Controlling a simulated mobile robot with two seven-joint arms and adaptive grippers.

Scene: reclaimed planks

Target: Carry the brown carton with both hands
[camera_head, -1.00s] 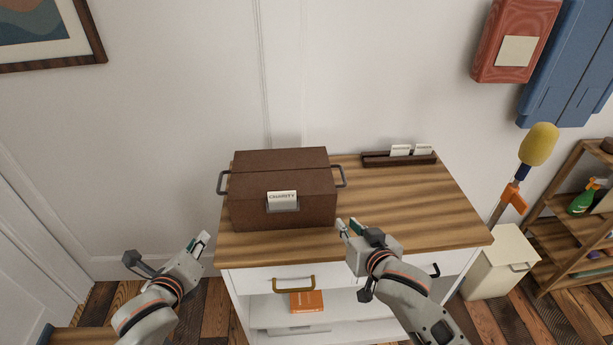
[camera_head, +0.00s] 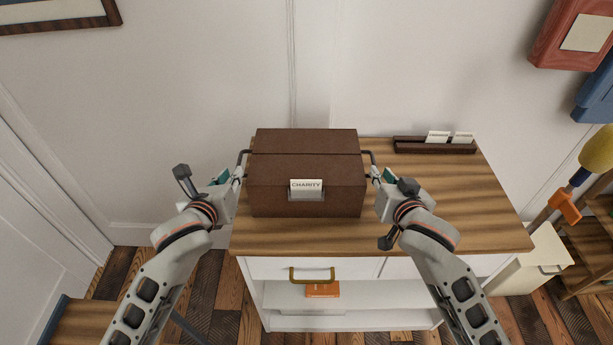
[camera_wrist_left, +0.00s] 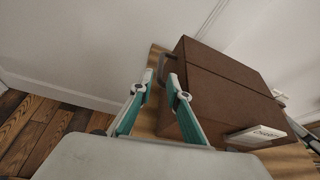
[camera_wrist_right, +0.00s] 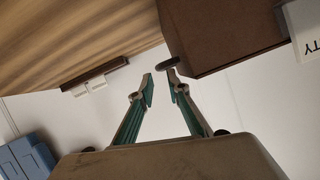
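The brown carton (camera_head: 306,175) sits on the wooden top of the white cabinet, with a CHARITY label (camera_head: 306,186) on its front and a dark handle on each side. My left gripper (camera_head: 236,178) is at the left handle (camera_head: 243,155). In the left wrist view its fingers (camera_wrist_left: 160,80) are apart, with the handle just beyond or between the tips. My right gripper (camera_head: 377,175) is at the right handle (camera_head: 371,156). In the right wrist view its fingers (camera_wrist_right: 160,80) are apart, with the handle end (camera_wrist_right: 168,63) close to one tip. I cannot tell whether either touches.
The cabinet top (camera_head: 450,205) is clear to the right of the carton. A dark card holder (camera_head: 433,146) lies at the back right. A brass drawer handle (camera_head: 312,275) sticks out in front. A yellow-headed duster (camera_head: 597,150) stands at the far right.

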